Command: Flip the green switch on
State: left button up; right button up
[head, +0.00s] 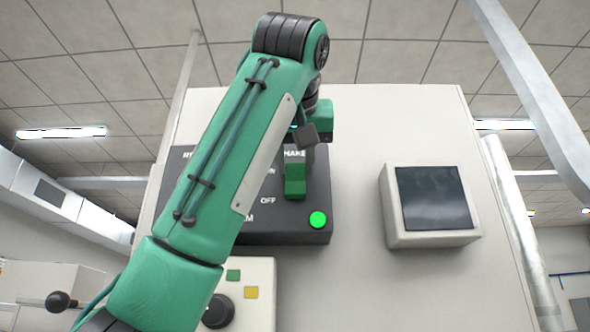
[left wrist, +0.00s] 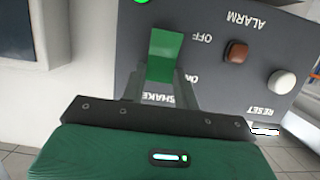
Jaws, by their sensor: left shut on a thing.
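The green switch (head: 295,182) is on the dark control panel (head: 285,226), beside the ON and OFF labels. My left gripper (head: 304,158) is at the switch, with its fingers shut on it. In the left wrist view the fingers (left wrist: 161,90) close around the lower part of the switch (left wrist: 166,52), and its green face stays visible. A round green lamp (head: 318,219) glows at the panel's lower right corner. It also shows at the top edge of the left wrist view (left wrist: 142,1). My left arm hides the panel's left part. My right gripper is in neither view.
In the left wrist view, a brown button (left wrist: 236,51) by ALARM and a white button (left wrist: 282,82) by RESET are on the same panel. A dark screen (head: 434,197) is on the right. A black knob (head: 217,311) and coloured squares are on a lower box.

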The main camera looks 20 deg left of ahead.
pick_arm(q)
jog(key=shift+r+g, duration=0.25)
jog(key=shift+g, duration=0.15)
jog(key=o, duration=1)
jog(key=shift+f, duration=0.1)
jog(key=shift+s+b, duration=0.2)
jog(key=shift+b, duration=0.2)
jog(key=b+v, duration=0.2)
jog(key=v, duration=1.1)
jog(key=shift+s+r, duration=0.15)
jog(key=shift+r, duration=0.1)
